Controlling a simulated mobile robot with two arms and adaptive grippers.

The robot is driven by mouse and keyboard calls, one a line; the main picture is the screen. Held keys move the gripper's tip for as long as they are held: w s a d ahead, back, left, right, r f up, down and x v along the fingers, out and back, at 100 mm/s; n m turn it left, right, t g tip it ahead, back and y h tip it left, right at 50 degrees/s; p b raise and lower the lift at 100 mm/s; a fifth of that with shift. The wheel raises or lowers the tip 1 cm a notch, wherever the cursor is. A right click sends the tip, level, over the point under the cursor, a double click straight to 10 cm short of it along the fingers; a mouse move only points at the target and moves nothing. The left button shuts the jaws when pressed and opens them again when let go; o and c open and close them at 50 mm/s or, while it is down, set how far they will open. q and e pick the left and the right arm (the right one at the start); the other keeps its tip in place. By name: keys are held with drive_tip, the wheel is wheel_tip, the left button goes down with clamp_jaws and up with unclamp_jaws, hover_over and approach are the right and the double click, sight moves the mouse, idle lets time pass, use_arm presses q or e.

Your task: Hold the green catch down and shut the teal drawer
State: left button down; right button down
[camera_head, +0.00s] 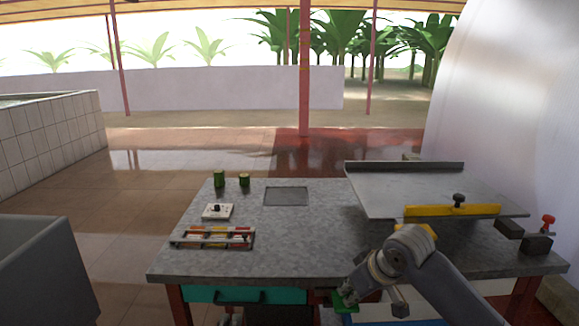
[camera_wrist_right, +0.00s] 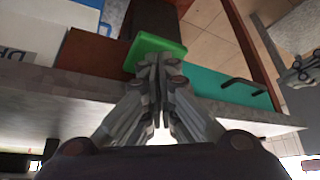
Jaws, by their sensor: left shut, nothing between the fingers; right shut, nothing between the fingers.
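The teal drawer (camera_head: 196,294) is under the front left of the table, with a dark bar handle (camera_head: 240,297). Its front also shows in the right wrist view (camera_wrist_right: 212,84); I cannot tell how far it stands out. The green catch (camera_head: 345,300) is right of the drawer, below the table edge, and is clear in the right wrist view (camera_wrist_right: 155,47). My right gripper (camera_wrist_right: 158,62) is shut and empty, its fingertips at the catch's edge, seemingly touching it. My left gripper (camera_wrist_right: 297,74) shows partly in the right wrist view, shut, a little apart from the drawer handle.
The grey table (camera_head: 300,235) carries a rack of coloured pieces (camera_head: 212,238), a white switch box (camera_head: 217,211), two green cylinders (camera_head: 219,178) and a tilted panel (camera_head: 400,190) with a yellow bar (camera_head: 430,211). A blue-edged white box (camera_wrist_right: 35,35) lies near the catch. A grey bin (camera_head: 45,265) stands left.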

drive_tip(key=shift+r, duration=2.9)
